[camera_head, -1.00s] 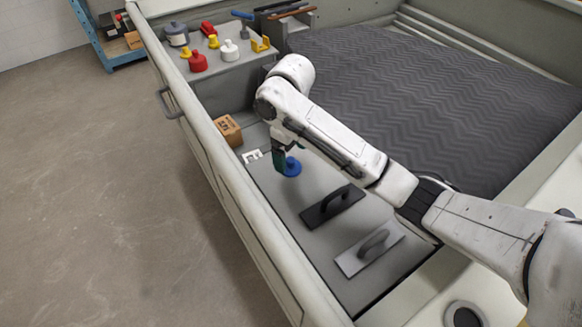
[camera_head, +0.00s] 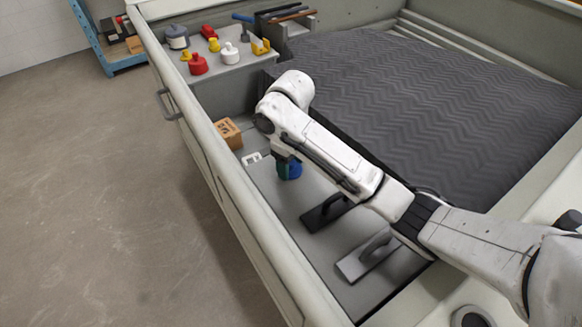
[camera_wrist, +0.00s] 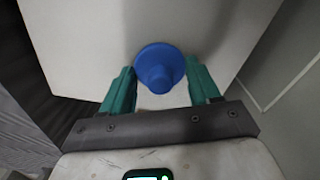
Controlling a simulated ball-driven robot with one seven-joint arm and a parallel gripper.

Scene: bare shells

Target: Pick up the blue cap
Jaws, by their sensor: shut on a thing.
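The blue cap (camera_head: 296,170) is round, with a wide rim and a narrower knob. My gripper (camera_head: 283,168) has green fingers and is shut on the cap, above the grey panel (camera_head: 290,205) in the left part of the bed. In the wrist view the cap (camera_wrist: 160,62) sits between the two fingers of my gripper (camera_wrist: 161,84), its knob toward the palm. The arm and fingers hide part of the cap in the head view. The gap between cap and panel is hard to judge.
A cardboard box (camera_head: 228,133) and a small white bracket (camera_head: 251,158) are beyond the cap. A raised shelf (camera_head: 215,62) holds red, yellow and white caps. The side wall (camera_head: 232,190) runs along the left.

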